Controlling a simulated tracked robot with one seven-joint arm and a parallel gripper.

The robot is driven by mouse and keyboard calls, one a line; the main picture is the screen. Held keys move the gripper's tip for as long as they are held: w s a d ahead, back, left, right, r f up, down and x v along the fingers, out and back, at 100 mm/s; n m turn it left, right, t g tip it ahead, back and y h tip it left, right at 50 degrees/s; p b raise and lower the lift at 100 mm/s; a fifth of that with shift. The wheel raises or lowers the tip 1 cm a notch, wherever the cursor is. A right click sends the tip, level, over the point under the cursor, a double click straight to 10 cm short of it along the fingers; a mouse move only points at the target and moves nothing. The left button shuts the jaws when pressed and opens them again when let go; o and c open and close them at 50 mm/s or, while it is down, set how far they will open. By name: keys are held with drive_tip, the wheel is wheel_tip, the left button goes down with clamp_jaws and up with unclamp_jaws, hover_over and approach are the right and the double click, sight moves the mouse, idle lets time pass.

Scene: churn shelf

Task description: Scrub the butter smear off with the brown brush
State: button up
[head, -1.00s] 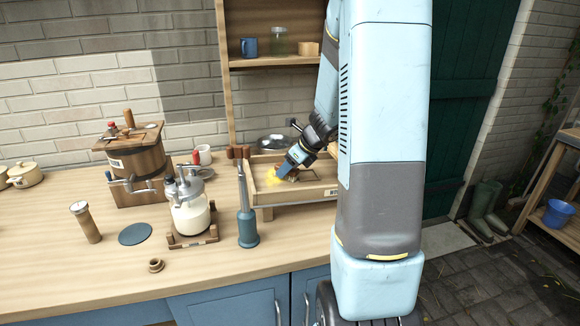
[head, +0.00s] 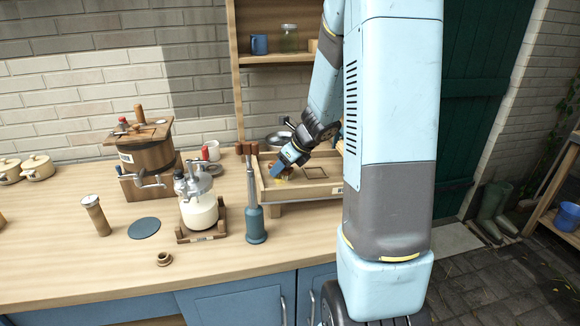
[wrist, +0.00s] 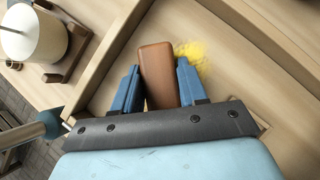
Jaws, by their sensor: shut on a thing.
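The brown brush (wrist: 158,75) is a plain block gripped between the two blue fingers of my gripper (wrist: 155,90) in the wrist view. In the head view my gripper (head: 283,166) reaches down into the shallow wooden tray (head: 318,190), near its left end. The yellow butter smear (wrist: 193,52) lies on the tray floor, beside the brush and beyond the right finger in the wrist view. Only a little yellow shows in the head view (head: 281,180), below the gripper. Whether the brush touches the floor is hidden.
A dark blue plunger-like tool (head: 254,222) stands close in front of the tray's left end. Left of it are a glass jar churn (head: 201,212) and a wooden barrel churn (head: 149,157). A metal bowl (head: 279,140) sits behind the tray. Counter at front left is mostly clear.

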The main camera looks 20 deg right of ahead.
sight(288, 171)
drive_tip(key=shift+w+a+r, duration=0.1)
drive_tip(key=shift+w+a, duration=0.05)
drive_tip(key=shift+a, duration=0.65)
drive_tip(key=shift+w+a+r, duration=0.1)
drive_tip(key=shift+a, duration=0.65)
drive_tip(key=shift+s+a+f, duration=0.15)
drive_tip(key=shift+s, duration=0.25)
drive_tip(key=shift+s+a+f, duration=0.1)
drive_tip(key=shift+s, duration=0.25)
drive_tip(key=shift+s+d, duration=0.25)
drive_tip(key=shift+d, duration=0.4)
drive_tip(key=shift+s+d, duration=0.25)
drive_tip(key=shift+d, duration=1.4)
drive_tip(key=shift+s+d, duration=0.2)
drive_tip(key=shift+d, duration=1.45)
drive_tip(key=shift+s+a+f, duration=0.1)
drive_tip(key=shift+s+f, duration=0.05)
drive_tip(key=shift+s, duration=0.6)
drive_tip(key=shift+w+a, duration=0.15)
drive_tip(key=shift+a, duration=0.85)
drive_tip(key=shift+w+a, duration=0.1)
drive_tip(key=shift+a, duration=0.95)
drive_tip(key=shift+c, duration=0.4)
drive_tip(key=shift+w+a+r, duration=0.15)
drive_tip(key=shift+w+a, duration=0.1)
drive_tip(key=shift+a, duration=0.7)
drive_tip(key=shift+w+a+r, duration=0.1)
drive_tip(key=shift+w+a, duration=0.15)
drive_tip(key=shift+a, duration=0.65)
